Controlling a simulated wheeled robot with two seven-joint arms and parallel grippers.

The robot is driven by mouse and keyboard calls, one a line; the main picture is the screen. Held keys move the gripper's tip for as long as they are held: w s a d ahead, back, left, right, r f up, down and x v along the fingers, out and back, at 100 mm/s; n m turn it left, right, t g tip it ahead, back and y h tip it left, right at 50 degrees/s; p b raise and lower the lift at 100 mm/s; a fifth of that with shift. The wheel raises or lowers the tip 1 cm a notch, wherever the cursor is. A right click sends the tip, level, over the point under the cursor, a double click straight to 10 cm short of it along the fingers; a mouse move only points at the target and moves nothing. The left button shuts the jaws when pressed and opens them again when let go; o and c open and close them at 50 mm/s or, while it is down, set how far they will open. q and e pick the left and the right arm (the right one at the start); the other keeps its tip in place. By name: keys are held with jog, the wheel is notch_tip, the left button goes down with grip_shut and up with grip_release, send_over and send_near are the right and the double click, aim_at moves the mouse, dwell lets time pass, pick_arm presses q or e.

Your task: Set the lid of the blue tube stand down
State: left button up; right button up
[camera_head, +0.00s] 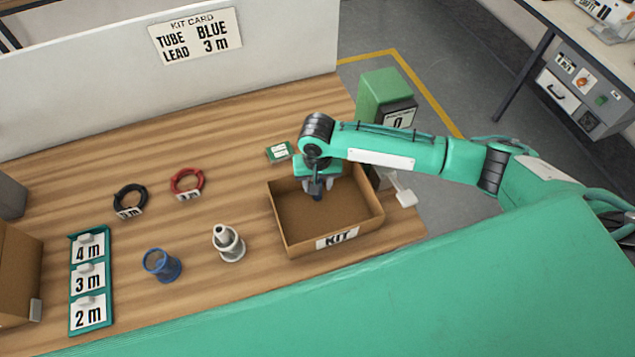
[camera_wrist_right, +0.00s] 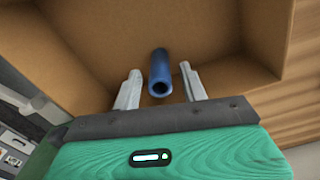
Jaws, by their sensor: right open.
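The blue tube stand (camera_head: 162,265) is upright on the wooden table, left of the white stand. Its top looks open, and I cannot make out a separate lid on or beside it. My right gripper (camera_head: 317,186) points down over the open cardboard KIT box (camera_head: 360,232). In the right wrist view its two fingers (camera_wrist_right: 160,90) are spread, with a hollow blue tube (camera_wrist_right: 159,68) between them. Gaps show on both sides of the tube. I cannot tell whether the tube touches the box floor. My left gripper is not in view.
A white stand (camera_head: 228,243) with a stepped top is between the blue stand and the box. A black coil (camera_head: 129,199), red coil (camera_head: 187,182) and green label rack (camera_head: 74,305) are at the left. A green machine (camera_head: 384,95) stands behind the box. Table is clear around the blue stand.

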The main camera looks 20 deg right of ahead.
notch_tip(320, 180, up, 12)
jog(key=b, duration=0.2)
jog(key=shift+f, duration=0.15)
dwell(0.5)
